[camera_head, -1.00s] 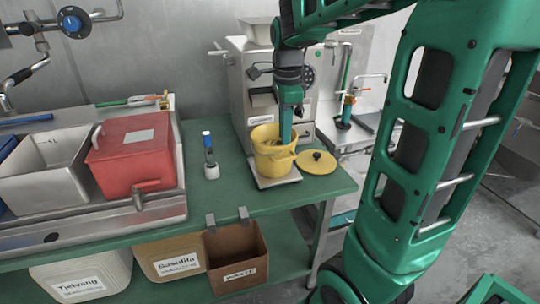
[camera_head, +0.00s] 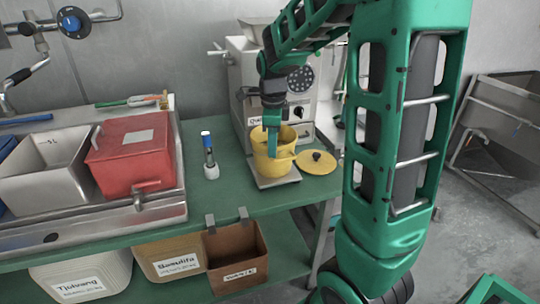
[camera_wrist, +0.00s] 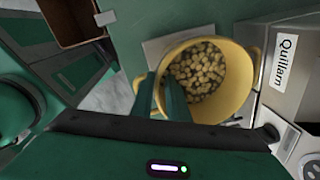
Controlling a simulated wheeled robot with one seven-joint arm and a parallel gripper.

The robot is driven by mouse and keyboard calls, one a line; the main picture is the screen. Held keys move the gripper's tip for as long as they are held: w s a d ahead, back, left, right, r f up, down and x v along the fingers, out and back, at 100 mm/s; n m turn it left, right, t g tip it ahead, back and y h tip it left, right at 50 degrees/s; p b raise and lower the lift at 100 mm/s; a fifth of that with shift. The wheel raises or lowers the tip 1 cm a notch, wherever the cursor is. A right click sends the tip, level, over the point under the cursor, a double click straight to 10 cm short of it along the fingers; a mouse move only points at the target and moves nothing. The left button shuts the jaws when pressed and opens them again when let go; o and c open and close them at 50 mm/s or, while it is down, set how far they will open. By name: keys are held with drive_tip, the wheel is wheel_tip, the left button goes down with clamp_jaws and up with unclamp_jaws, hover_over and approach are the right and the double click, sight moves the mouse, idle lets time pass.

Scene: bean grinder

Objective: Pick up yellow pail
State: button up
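The yellow pail (camera_head: 275,162) stands upright on a metal plate on the green table, in front of the grinder. The wrist view looks down into the pail (camera_wrist: 236,92), which holds many pale brown beans. Whether either finger touches the rim is unclear. The fingertips are partly hidden.
The grinder (camera_head: 245,85) stands close behind. A brown bin (camera_head: 236,262) hangs at the table's front.

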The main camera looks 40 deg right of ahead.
sight(272, 166)
drive_tip(key=shift+w+f, duration=0.1)
drive_tip(key=shift+f, duration=1.5)
clamp_jaws()
drive_tip(key=shift+r, duration=0.2)
